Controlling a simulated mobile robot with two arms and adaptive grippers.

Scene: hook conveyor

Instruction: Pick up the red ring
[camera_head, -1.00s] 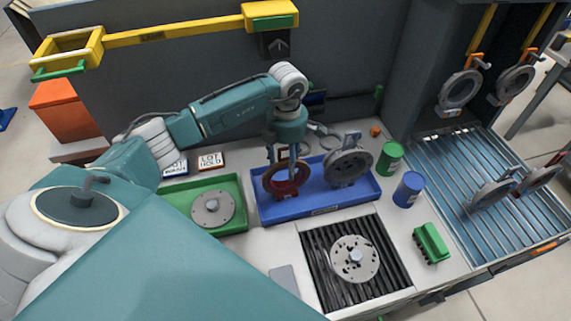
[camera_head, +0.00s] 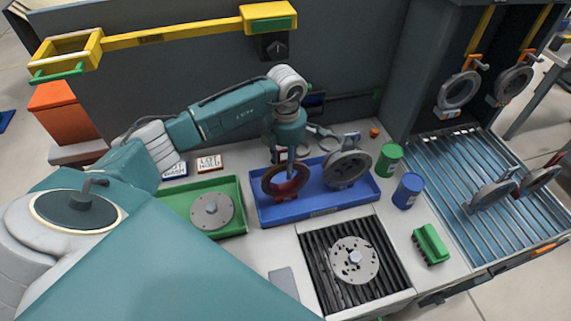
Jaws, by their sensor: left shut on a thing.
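The dark red ring (camera_head: 271,182) stands upright in the left part of the blue tray (camera_head: 325,209). My left gripper (camera_head: 290,172) reaches down from above and is shut on the ring's upper right rim. The ring still appears to be in the tray; whether it touches the floor of the tray is hard to tell. My right gripper is not in view.
A grey ring (camera_head: 347,168) stands upright close by in the same tray. A green tray (camera_head: 241,204) with a metal disc is at the left. Green (camera_head: 389,158) and blue (camera_head: 408,190) cans stand right of the blue tray. A black grate (camera_head: 318,270) lies in front.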

